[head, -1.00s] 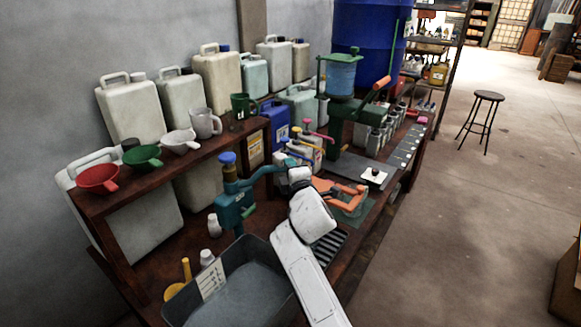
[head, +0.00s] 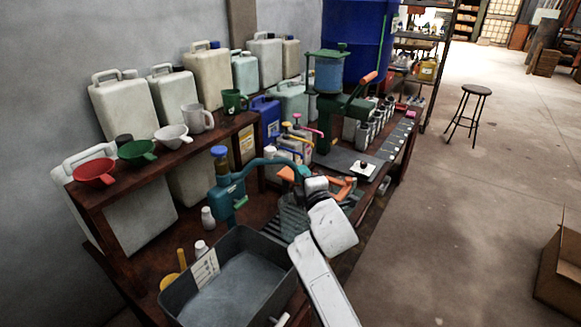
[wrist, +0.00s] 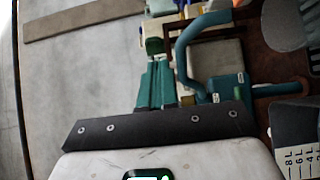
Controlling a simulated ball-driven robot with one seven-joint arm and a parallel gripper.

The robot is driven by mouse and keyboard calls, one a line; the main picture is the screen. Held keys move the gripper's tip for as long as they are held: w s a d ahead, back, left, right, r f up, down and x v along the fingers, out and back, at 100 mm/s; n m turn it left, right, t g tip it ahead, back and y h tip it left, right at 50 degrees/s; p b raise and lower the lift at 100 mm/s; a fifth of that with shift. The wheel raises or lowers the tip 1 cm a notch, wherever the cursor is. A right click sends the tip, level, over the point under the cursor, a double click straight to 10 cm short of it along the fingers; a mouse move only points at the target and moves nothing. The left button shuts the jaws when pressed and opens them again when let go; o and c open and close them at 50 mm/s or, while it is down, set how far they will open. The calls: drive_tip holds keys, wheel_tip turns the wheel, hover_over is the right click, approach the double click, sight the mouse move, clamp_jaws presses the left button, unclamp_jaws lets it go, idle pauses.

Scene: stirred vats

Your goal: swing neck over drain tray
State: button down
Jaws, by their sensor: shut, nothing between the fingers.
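The teal pump (head: 230,190) with a blue top stands on the bench behind the grey basin. Its curved teal neck (head: 262,164) reaches right, toward my gripper (head: 313,184). The neck also shows in the wrist view (wrist: 190,42), bending down just right of my fingers (wrist: 155,80). The fingers are shut and empty; I cannot tell whether they touch the neck. The dark slatted tray (head: 288,228) lies right of the pump, partly hidden by my arm; I take it for the drain tray. The neck's outlet is hard to make out near my gripper.
The grey basin (head: 180,303) with a scale label stands at the front. Orange-handled gear (head: 342,188) lies just past my gripper. A shelf with cups and a red funnel (head: 95,173) is at left. The floor at right is open, apart from a stool (head: 468,110) and a cardboard box (head: 560,265).

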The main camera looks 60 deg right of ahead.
drive_tip(key=shift+s+d, duration=0.1)
drive_tip(key=shift+s, duration=1.5)
drive_tip(key=s+a+f+m+g+y, duration=0.3)
drive_tip(key=a+f, duration=0.3)
drive_tip(key=f, duration=0.1)
drive_tip(key=s+a+f+m+g+y, duration=0.2)
drive_tip(key=a+f+m+y, duration=0.1)
drive_tip(key=a+f, duration=0.4)
drive_tip(key=s+a+f+m+g+y, duration=0.2)
drive_tip(key=s+a+f+g, duration=0.2)
drive_tip(key=s+a, duration=0.3)
drive_tip(key=s+a+f+m+g+y, duration=0.2)
drive_tip(key=s+a+f+g+y, duration=0.1)
drive_tip(key=s+a, duration=0.4)
drive_tip(key=s+f+g, duration=0.1)
drive_tip(key=s+f, duration=0.1)
drive_tip(key=s, duration=0.1)
drive_tip(key=shift+s+a+m, duration=0.2)
drive_tip(key=shift+s+m, duration=0.1)
drive_tip(key=shift+m, duration=0.1)
